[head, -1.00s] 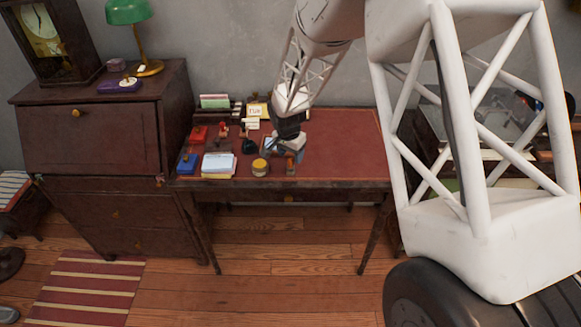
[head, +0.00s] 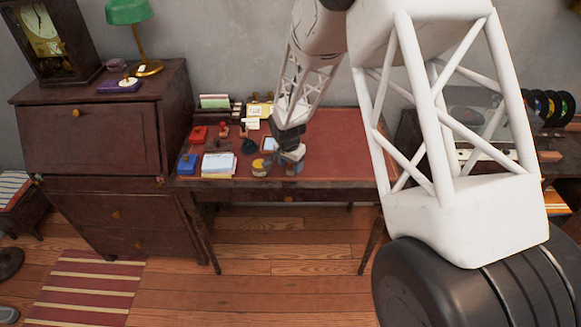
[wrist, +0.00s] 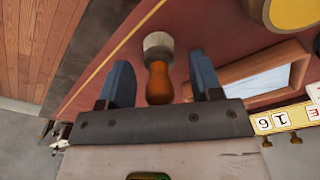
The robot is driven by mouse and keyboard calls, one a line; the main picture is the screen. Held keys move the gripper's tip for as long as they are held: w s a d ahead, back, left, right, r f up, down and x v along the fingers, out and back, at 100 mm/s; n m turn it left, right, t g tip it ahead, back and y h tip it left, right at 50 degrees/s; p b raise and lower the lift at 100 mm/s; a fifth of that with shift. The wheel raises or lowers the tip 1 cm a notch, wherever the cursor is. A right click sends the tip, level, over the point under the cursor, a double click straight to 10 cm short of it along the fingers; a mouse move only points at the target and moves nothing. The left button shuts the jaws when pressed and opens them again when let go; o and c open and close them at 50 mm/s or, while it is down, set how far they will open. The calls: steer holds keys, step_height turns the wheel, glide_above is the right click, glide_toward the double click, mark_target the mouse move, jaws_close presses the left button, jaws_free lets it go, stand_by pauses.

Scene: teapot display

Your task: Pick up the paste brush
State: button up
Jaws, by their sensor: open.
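The paste brush (wrist: 159,80), with a rounded orange-brown handle and a pale whitish end, shows in the wrist view over the red desk top. Its handle points toward my gripper (wrist: 160,66). My gripper is open, with one blue-grey finger on each side of the brush and visible gaps between. In the head view my gripper (head: 279,165) is low over the front of the desk, beside the yellow-lidded jar, and largely hides the brush. Whether a finger touches the brush cannot be told.
A yellow-lidded jar (wrist: 292,8) and a wooden frame (wrist: 232,78) lie close to the right finger in the wrist view. Notepaper (head: 219,165), a blue stamp box (head: 187,162) and a red box (head: 198,134) are left. The desk's right side (head: 345,140) is clear.

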steer(key=c, duration=1)
steer(key=shift+r, duration=0.1)
steer(key=shift+r, duration=0.6)
steer(key=shift+s+r, duration=0.2)
steer(key=shift+r, duration=0.4)
steer(key=shift+s+r, duration=0.2)
steer(key=shift+r, duration=0.35)
steer(key=s+d, duration=0.1)
steer(key=s, duration=0.4)
steer(key=s+d+r, duration=0.1)
steer(key=s, duration=0.4)
steer(key=s+d, duration=0.1)
steer(key=s, duration=0.3)
steer(key=shift+s+d+r, duration=0.15)
steer(key=shift+s+d, duration=0.25)
